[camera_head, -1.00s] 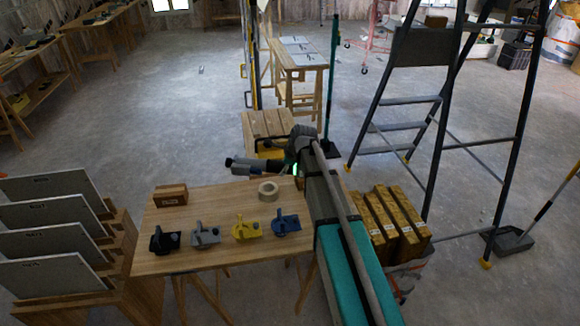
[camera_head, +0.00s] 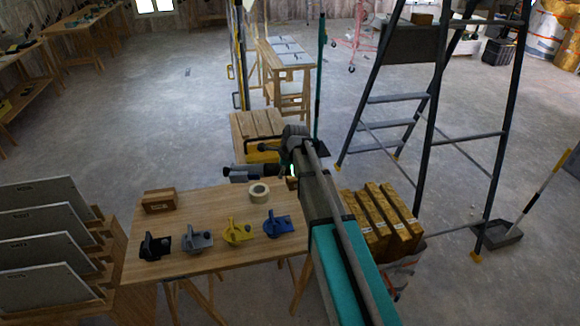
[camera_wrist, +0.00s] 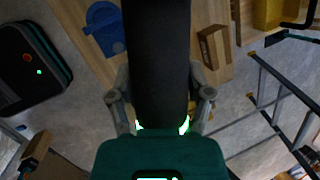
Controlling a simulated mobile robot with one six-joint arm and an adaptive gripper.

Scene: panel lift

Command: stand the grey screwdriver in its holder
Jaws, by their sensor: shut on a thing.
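The grey screwdriver (camera_head: 238,174) lies roughly level in my gripper (camera_head: 273,169), above the back of the wooden table, its dark end pointing left. In the wrist view its thick dark body (camera_wrist: 157,55) fills the middle, with my gripper's fingers (camera_wrist: 160,96) closed on either side of it. The grey holder (camera_head: 198,242) stands on the table, in front of and below the screwdriver, between the black holder (camera_head: 155,246) and the yellow holder (camera_head: 237,233). The screwdriver is well apart from it. The grey holder is not visible in the wrist view.
The blue holder (camera_head: 277,225) is at the right of the row. A tape roll (camera_head: 259,193) and wooden block (camera_head: 159,201) are on the wooden table (camera_head: 185,272). Panels in a rack (camera_head: 45,258) stand left; a stepladder (camera_head: 432,130) and wooden boxes (camera_head: 385,220) stand right.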

